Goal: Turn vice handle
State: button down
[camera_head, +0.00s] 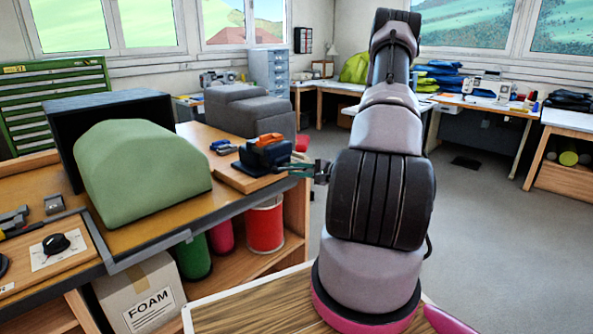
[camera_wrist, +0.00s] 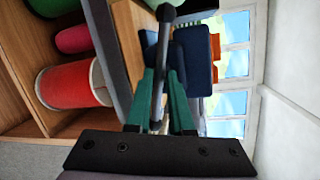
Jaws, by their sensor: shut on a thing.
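The vice (camera_head: 265,154), dark blue with an orange top, stands on a wooden board at the right end of the workbench. In the wrist view the vice (camera_wrist: 196,55) is just beyond my fingers, turned on its side. Its handle (camera_wrist: 165,14) is a thin grey bar with a round dark knob at the end. My gripper (camera_wrist: 161,85) has green fingers, one on each side of the bar, and is shut on it. In the head view my gripper (camera_head: 293,168) reaches the vice from the right; the handle is too small to make out there.
A green foam block (camera_head: 140,170) and a dark box stand left of the vice. Small blue tools (camera_head: 223,147) lie behind it. Red, pink and green rolls sit on the shelf below, beside a FOAM carton (camera_head: 141,296). The floor (camera_head: 480,210) to the right is clear.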

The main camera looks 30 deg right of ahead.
jog(key=shift+w+a+r+n+h, duration=0.1)
jog(key=shift+w+r+n+h, duration=0.05)
jog(key=shift+n, duration=0.4)
jog(key=shift+w+a+r+n+h, duration=0.1)
jog(key=shift+r+n+h, duration=0.05)
jog(key=shift+n, duration=0.4)
jog(key=c, duration=0.8)
grip_release()
jog(key=shift+w+a+f, duration=0.1)
jog(key=shift+f, duration=0.05)
jog(key=shift+s+d, duration=0.3)
jog(key=shift+s, duration=0.1)
jog(key=v, duration=1)
